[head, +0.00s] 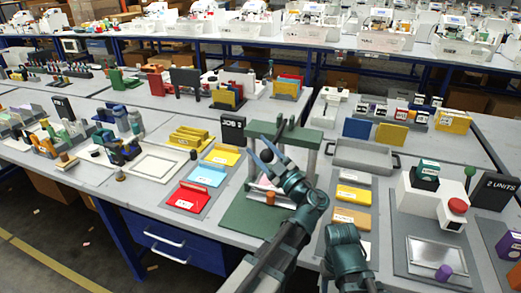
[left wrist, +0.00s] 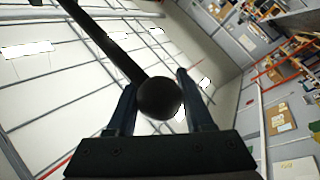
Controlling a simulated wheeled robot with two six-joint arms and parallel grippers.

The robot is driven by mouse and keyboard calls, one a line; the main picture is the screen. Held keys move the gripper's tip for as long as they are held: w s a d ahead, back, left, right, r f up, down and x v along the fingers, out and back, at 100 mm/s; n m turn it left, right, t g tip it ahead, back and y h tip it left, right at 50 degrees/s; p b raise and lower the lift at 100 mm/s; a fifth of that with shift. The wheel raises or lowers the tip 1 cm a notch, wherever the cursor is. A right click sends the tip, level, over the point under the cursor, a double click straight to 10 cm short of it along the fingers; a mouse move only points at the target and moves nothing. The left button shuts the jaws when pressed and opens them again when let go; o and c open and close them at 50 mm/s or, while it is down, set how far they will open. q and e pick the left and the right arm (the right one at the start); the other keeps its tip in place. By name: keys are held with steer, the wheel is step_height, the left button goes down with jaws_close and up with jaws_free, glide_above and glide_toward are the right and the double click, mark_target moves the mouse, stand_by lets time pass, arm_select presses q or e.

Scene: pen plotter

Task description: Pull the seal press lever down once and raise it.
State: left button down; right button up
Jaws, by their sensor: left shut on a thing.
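The green seal press (head: 318,137) stands in the middle of the table on a flat green base (head: 240,215). Its lever ends in a black ball knob (head: 266,156), which also shows in the left wrist view (left wrist: 159,98), where the dark lever rod (left wrist: 100,40) runs to the upper left. My left gripper (head: 263,153) is shut on the knob, with one finger on each side of it. My left arm covers part of the press's right side and base. A link of my right arm shows at the bottom, but its gripper fingers do not show.
Left of the press lie red, blue and yellow card trays (head: 206,174). Right of it are tan and yellow cards (head: 352,194) and a grey tray (head: 365,157). A white machine with a red button (head: 457,206) stands farther right.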

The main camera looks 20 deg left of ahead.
arm_select(q)
steer(key=shift+s+f, duration=0.1)
steer(key=shift+f, duration=0.45)
arm_select(e)
steer(key=shift+f, duration=0.5)
arm_select(q)
steer(key=shift+c, duration=1.5)
jaws_free()
steer(key=shift+b, duration=0.35)
